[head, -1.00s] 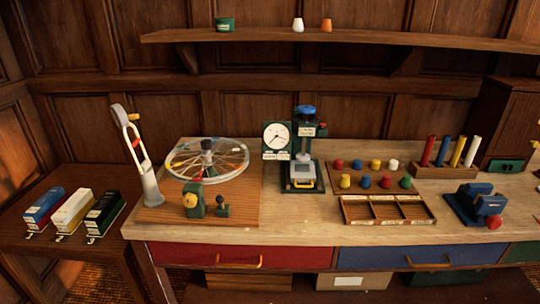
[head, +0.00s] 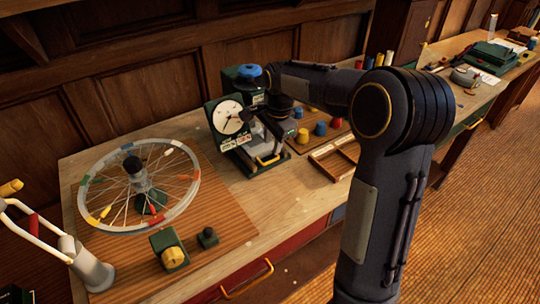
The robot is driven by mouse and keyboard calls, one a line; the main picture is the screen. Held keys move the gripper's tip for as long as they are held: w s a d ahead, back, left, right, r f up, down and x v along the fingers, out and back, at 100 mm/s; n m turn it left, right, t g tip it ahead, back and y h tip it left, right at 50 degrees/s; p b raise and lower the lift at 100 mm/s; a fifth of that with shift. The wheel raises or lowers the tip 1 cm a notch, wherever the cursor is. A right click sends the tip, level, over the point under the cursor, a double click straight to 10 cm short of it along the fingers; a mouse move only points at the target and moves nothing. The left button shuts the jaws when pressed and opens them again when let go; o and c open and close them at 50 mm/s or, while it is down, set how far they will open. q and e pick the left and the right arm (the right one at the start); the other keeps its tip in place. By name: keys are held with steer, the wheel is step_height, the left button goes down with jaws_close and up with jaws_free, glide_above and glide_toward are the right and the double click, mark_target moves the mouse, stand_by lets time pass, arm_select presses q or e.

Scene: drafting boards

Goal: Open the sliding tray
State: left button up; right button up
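The dial device (head: 229,117), dark green with a white round dial and a blue knob on top, stands on the workbench. Low at its front is a sliding tray with a yellow handle (head: 268,161). My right arm reaches in from the lower right, and my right gripper (head: 277,130) points down at the device, close above and behind the handle. The gripper is dark and small against the device, so its opening and any contact cannot be told. My arm hides part of the device's right side and the tray's far side.
A spoked wheel (head: 112,204) on a wooden board stands left of the device, with a small green block with a yellow knob (head: 169,250) in front. Coloured pegs and a compartment box (head: 333,155) lie to the right, partly behind my arm. Bare benchtop lies before the device.

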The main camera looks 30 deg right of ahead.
mark_target(270, 161)
steer(key=f, duration=0.4)
steer(key=w+f, duration=0.1)
steer(key=f, duration=0.1)
steer(key=shift+a+f, duration=0.1)
steer(key=shift+f, duration=0.3)
jaws_close()
